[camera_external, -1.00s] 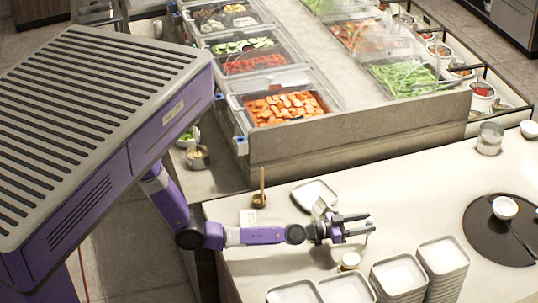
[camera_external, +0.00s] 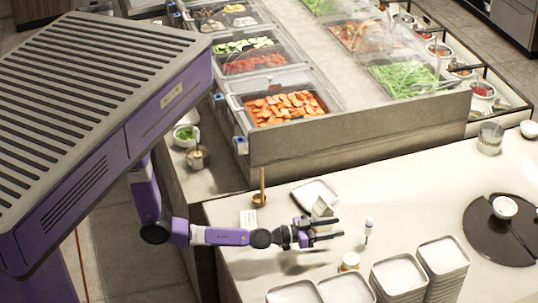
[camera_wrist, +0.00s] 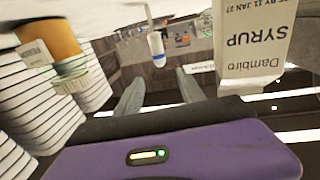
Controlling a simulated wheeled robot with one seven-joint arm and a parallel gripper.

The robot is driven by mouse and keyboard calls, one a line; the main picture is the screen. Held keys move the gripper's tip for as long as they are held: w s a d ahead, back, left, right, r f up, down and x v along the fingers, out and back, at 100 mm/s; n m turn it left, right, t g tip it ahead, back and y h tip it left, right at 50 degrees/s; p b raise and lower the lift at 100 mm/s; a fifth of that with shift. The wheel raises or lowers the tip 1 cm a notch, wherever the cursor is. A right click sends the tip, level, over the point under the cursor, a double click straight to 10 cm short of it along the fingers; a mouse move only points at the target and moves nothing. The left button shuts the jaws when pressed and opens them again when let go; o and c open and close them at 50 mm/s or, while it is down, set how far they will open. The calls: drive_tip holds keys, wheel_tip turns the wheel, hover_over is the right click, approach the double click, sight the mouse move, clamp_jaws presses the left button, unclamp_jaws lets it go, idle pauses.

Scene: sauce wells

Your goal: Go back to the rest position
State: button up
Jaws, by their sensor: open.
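My gripper (camera_external: 322,229) is open, with nothing between its fingers. It is above the pale counter (camera_external: 420,195), just in front of a white square plate (camera_external: 314,190). A small white bottle with a blue band (camera_external: 368,231) stands upright on the counter to the right of the fingertips, apart from them. In the wrist view my two grey fingers (camera_wrist: 158,90) are spread, and the bottle (camera_wrist: 157,48) shows beyond them.
Stacks of white square plates (camera_external: 398,274) stand at the front edge. A small jar (camera_external: 349,262) is near them. A dark round tray with a bowl (camera_external: 485,240) is at right. The counter's middle is clear.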

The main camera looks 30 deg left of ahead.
drive_tip(key=shift+s+a, duration=0.3)
drive_tip(key=shift+a, duration=0.05)
idle(0.5)
wheel_tip(320, 180, up, 4)
drive_tip(key=a+h, duration=0.1)
drive_tip(key=s+a+r+n+t+y+b, duration=0.1)
drive_tip(key=s+a+n+t+y, duration=0.15)
drive_tip(key=a, duration=1.25)
drive_tip(key=s+a+r+n+t+y+b, duration=0.1)
drive_tip(key=a+r+n+t+y, duration=0.15)
drive_tip(key=a, duration=1.25)
drive_tip(key=s+a+n+y+b, duration=0.1)
drive_tip(key=s+a+n+y, duration=0.1)
drive_tip(key=s+a+y, duration=0.3)
drive_tip(key=s+a+r+n+g+y+b, duration=0.1)
drive_tip(key=s+a+n+y, duration=0.2)
drive_tip(key=a, duration=1)
drive_tip(key=s+y, duration=0.2)
drive_tip(key=s, duration=0.2)
drive_tip(key=shift+s, duration=0.4)
